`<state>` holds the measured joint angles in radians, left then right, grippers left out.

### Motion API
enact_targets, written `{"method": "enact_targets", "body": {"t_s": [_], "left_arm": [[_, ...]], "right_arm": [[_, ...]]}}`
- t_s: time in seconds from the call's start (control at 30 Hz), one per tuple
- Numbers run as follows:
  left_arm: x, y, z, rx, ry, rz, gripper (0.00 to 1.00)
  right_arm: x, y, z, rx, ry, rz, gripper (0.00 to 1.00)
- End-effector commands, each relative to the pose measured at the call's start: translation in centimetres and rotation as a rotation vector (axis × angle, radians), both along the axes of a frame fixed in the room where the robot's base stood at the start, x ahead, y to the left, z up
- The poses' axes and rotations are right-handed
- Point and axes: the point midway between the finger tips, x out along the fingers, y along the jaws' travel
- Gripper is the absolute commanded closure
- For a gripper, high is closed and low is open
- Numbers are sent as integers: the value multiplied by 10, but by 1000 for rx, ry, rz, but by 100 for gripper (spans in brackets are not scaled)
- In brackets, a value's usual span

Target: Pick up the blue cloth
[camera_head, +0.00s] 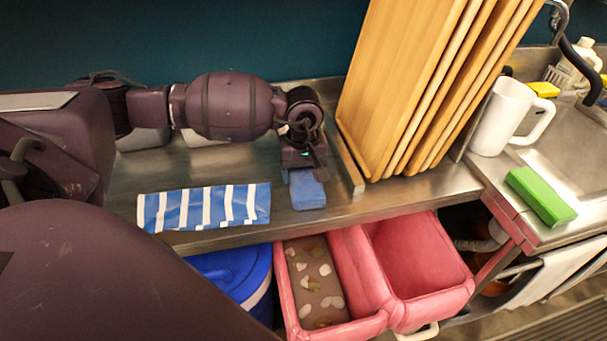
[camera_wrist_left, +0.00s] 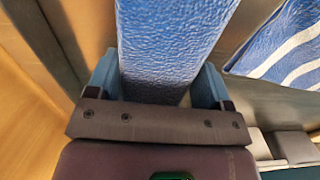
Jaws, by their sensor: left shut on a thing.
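The blue cloth (camera_head: 307,192) is a plain blue, block-like piece at the middle of the steel counter. My left gripper (camera_head: 303,170) comes down over its back end and is shut on it. In the left wrist view the blue cloth (camera_wrist_left: 172,40) runs away from between the two light blue fingers of my left gripper (camera_wrist_left: 155,85), with a finger touching each side. The head view does not clearly show whether the cloth is lifted off the counter. My right gripper is not in view.
A blue-and-white striped cloth (camera_head: 205,207) lies left of the gripper. Wooden boards (camera_head: 400,85) stand close on the right. Beyond are a white mug (camera_head: 503,118) and a green sponge (camera_head: 541,196). Pink bins (camera_head: 420,258) and a blue bucket (camera_head: 235,270) sit below the counter's front edge.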

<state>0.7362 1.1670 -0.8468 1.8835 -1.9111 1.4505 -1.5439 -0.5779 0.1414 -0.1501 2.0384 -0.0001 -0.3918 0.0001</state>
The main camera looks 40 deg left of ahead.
Motion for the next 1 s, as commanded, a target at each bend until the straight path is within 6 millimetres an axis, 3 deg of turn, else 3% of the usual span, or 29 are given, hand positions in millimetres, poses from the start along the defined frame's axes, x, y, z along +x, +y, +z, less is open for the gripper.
{"method": "enact_targets", "body": {"t_s": [0.17,0.7,1.0], "left_arm": [[1,0,25,0,-6,0,50],[1,0,156,0,-6,1,50],[1,0,192,-1,-2,0,50]], "right_arm": [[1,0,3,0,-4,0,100],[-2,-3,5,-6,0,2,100],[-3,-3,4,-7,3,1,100]]}}
